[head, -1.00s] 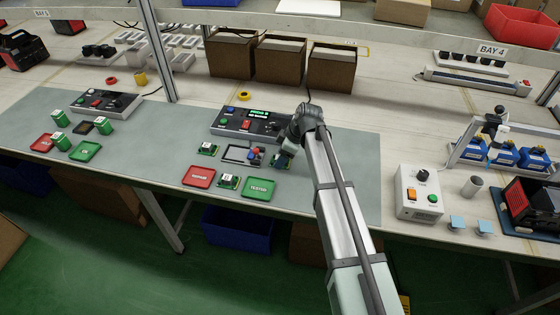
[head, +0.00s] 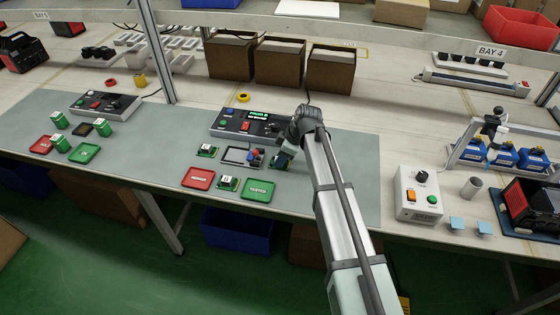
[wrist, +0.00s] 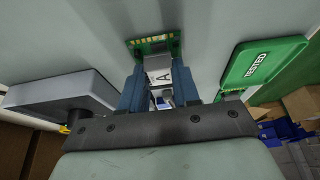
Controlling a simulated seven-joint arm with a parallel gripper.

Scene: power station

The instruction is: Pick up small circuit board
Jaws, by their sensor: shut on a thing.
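My gripper (head: 284,158) is low over the grey mat, just right of the test fixture. In the wrist view its two blue-grey fingers (wrist: 160,92) are shut on a small circuit board (wrist: 155,42). The board is green with gold contacts along its edge, and a white block marked "A" sits between the fingers. In the head view my gripper partly hides this board. Another small green board (head: 207,150) lies left of the fixture. A third (head: 228,183) lies between the red and green trays. I cannot tell whether the held board is off the mat.
The grey test fixture (head: 236,156) is close to my gripper's left, below a control box (head: 246,124) with a lit display. The red tray (head: 198,178) and green TESTED tray (head: 258,190) lie near the table's front edge. The mat to the right is mostly clear.

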